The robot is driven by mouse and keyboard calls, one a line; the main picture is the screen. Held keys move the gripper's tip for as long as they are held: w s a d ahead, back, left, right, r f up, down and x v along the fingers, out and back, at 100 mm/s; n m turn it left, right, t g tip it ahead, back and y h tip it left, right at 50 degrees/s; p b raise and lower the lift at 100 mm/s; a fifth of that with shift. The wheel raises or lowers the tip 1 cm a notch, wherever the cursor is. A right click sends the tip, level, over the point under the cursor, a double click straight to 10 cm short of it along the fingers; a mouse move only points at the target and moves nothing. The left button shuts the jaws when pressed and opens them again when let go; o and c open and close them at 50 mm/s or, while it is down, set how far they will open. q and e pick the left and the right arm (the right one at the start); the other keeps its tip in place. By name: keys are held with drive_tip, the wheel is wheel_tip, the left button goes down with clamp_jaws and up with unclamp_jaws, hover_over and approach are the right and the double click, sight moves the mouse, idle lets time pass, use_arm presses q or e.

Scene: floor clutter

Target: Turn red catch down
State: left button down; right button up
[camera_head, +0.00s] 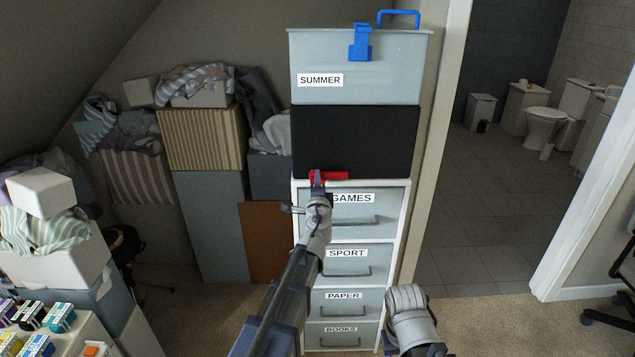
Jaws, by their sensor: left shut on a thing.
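The red catch (333,175) lies roughly level at the top edge of the white drawer cabinet (403,212), just below a black panel (355,140). My left gripper (317,180) is at the catch's left end and shut on it. The gripper and wrist hide that end of the catch. My right arm shows at the bottom, right of the cabinet, but its gripper fingers are not visible.
A grey SUMMER box (390,75) with a blue latch (360,43) sits on the black panel. Labelled drawers with handles (349,271) are below the catch. Boxes and cloth (205,140) are stacked at left. An open doorway (470,220) is at right.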

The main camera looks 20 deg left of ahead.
use_arm(q)
drive_tip(key=shift+m, duration=0.3)
idle(0.5)
drive_tip(key=m, duration=0.3)
drive_tip(key=shift+f+m, duration=0.3)
drive_tip(key=shift+m, duration=0.1)
drive_tip(key=m+b, duration=0.1)
drive_tip(key=m, duration=0.3)
drive_tip(key=shift+s+a+f, duration=0.1)
drive_tip(key=shift+f, duration=0.05)
drive_tip(key=m, duration=0.5)
drive_tip(key=shift+a+f, duration=0.15)
drive_tip(key=shift+a, duration=0.05)
drive_tip(key=shift+s+a+m, duration=0.1)
drive_tip(key=shift+m, duration=1)
drive_tip(key=shift+s+a+m, duration=0.1)
drive_tip(key=shift+m, duration=1)
drive_tip(key=c, duration=0.8)
unclamp_jaws()
drive_tip(key=shift+w, duration=0.1)
drive_tip(key=shift+c, duration=0.2)
